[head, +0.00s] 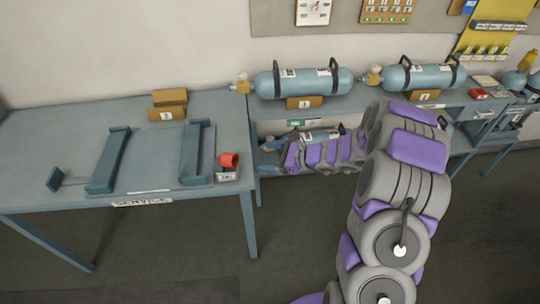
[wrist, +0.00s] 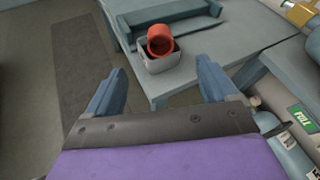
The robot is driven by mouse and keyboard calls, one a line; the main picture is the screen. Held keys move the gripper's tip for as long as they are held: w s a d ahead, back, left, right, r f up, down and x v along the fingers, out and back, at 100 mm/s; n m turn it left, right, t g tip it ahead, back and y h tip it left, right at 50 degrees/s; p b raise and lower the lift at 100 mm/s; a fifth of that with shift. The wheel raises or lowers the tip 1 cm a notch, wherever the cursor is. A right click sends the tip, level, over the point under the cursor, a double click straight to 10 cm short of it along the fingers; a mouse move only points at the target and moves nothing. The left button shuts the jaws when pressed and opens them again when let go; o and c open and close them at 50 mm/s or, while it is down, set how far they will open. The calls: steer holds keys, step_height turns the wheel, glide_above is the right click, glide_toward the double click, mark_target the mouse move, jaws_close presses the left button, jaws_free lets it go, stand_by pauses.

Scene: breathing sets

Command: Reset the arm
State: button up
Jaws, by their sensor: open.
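My arm, grey with purple panels, rises on the right of the head view and bends over to the left. Its far end is at the lower shelf beside the service table's right end. My gripper (wrist: 161,76) shows in the wrist view with two blue fingers spread wide, and nothing is between them. Beyond the fingertips is a small grey bin (wrist: 160,62) with a red ring-like part (wrist: 160,40) in it. In the head view the red part (head: 228,160) sits at the service table's front right corner. The fingertips are hard to make out in the head view.
Blue cylinders (head: 303,82) (head: 425,74) lie on the back bench, with tan number blocks. Another cylinder (wrist: 290,150) is close to my gripper's right. Open floor (head: 170,245) lies in front.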

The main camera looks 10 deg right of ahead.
stand_by(0.7)
steer(key=s+a+r+n+g+h, duration=0.1)
steer(key=s+a+r+n+g, duration=0.25)
steer(key=s, duration=0.35)
steer(key=s+a+r+n+g, duration=0.2)
steer(key=s+r+n, duration=0.25)
steer(key=s, duration=0.25)
steer(key=s+a+r+n+g+h, duration=0.1)
steer(key=s+a+r+n+g, duration=0.3)
steer(key=s, duration=0.4)
steer(key=s+d+r+n+h, duration=0.1)
steer(key=s+d+n+h, duration=0.3)
steer(key=s+d, duration=0.3)
steer(key=s+d+r+n+h, duration=0.2)
steer(key=s+d+n+h, duration=0.3)
steer(key=s, duration=0.7)
steer(key=shift+s+d+t+h, duration=0.35)
steer(key=shift+d+t+h, duration=0.1)
steer(key=shift+d, duration=0.4)
steer(key=shift+w+a+f, duration=0.1)
steer(key=shift+c, duration=0.4)
